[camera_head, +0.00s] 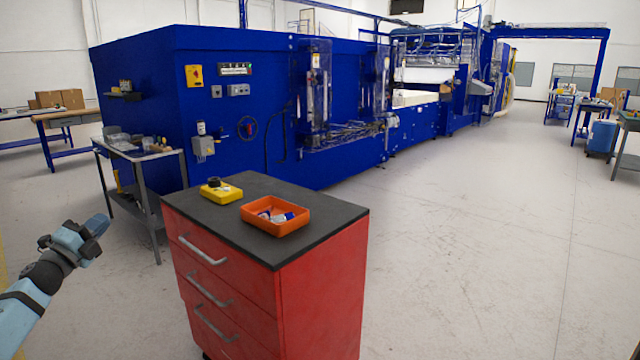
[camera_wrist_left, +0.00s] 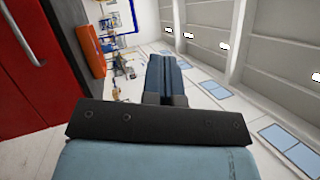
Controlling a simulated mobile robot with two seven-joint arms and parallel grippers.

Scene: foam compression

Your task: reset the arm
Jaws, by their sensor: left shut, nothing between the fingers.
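My left gripper (camera_head: 98,225) is at the left of the head view, to the left of the red cabinet and apart from it. In the left wrist view its fingers (camera_wrist_left: 160,75) are together, with nothing between them. My left arm comes in from the lower left corner. My right gripper is in neither view.
A red drawer cabinet (camera_head: 322,310) with a dark top stands in front, carrying a yellow box (camera_head: 221,192) and an orange tray (camera_head: 275,216) with small items. A grey cart (camera_head: 148,154) stands behind my left gripper. A large blue machine (camera_head: 250,130) fills the back.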

